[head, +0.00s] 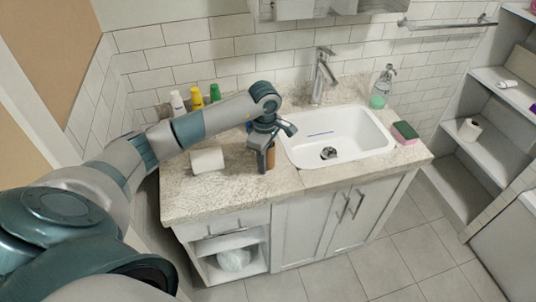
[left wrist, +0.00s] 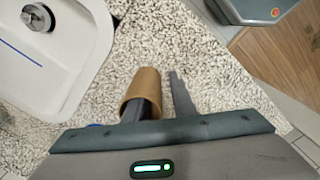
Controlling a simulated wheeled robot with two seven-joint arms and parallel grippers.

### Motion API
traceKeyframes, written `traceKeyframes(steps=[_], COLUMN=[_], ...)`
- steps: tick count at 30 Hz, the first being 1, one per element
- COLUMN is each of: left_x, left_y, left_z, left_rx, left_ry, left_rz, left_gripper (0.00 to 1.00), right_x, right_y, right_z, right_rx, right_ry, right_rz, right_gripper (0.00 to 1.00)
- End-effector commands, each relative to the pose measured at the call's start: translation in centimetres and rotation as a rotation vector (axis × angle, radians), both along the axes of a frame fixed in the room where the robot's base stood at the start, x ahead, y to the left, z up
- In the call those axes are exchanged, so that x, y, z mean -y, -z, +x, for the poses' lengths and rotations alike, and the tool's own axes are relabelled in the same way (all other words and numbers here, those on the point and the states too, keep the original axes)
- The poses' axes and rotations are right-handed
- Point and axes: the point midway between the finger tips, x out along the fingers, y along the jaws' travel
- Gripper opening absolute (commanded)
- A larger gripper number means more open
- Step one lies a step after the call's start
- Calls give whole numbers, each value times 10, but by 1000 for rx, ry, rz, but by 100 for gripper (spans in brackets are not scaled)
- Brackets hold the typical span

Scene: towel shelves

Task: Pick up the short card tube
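The short card tube (head: 271,158) is brown and stands on the speckled counter left of the sink. In the left wrist view the card tube (left wrist: 147,84) shows its open end toward the camera. My left gripper (head: 264,158) points down at the tube from above. In the left wrist view one finger of the left gripper (left wrist: 158,98) reaches into the tube's opening, and the other is outside its right side. A small gap shows between the outer finger and the tube wall, so the gripper is open. My right gripper is not in view.
The white sink (head: 340,137) with a faucet (head: 321,78) lies right of the tube. A white block (head: 208,160) sits left of it. Several bottles (head: 196,98) stand at the back left. A sponge (head: 405,131) and soap dispenser (head: 380,90) are at the right.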

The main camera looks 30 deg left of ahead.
Motion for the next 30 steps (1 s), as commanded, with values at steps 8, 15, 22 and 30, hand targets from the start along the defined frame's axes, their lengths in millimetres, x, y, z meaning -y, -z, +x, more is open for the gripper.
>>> traceKeyframes(steps=[8,15,22,30], left_x=[0,0,0,-1], left_y=[0,0,-5,-33], left_z=[0,0,1,2], left_rx=[0,0,2,5], left_ry=[0,0,0,0], left_rz=[0,0,0,2], left_gripper=[0,0,0,0], right_x=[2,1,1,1], right_y=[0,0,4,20], right_z=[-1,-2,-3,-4], right_rx=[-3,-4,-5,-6], right_ry=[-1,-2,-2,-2], right_rz=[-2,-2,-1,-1], right_gripper=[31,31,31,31])
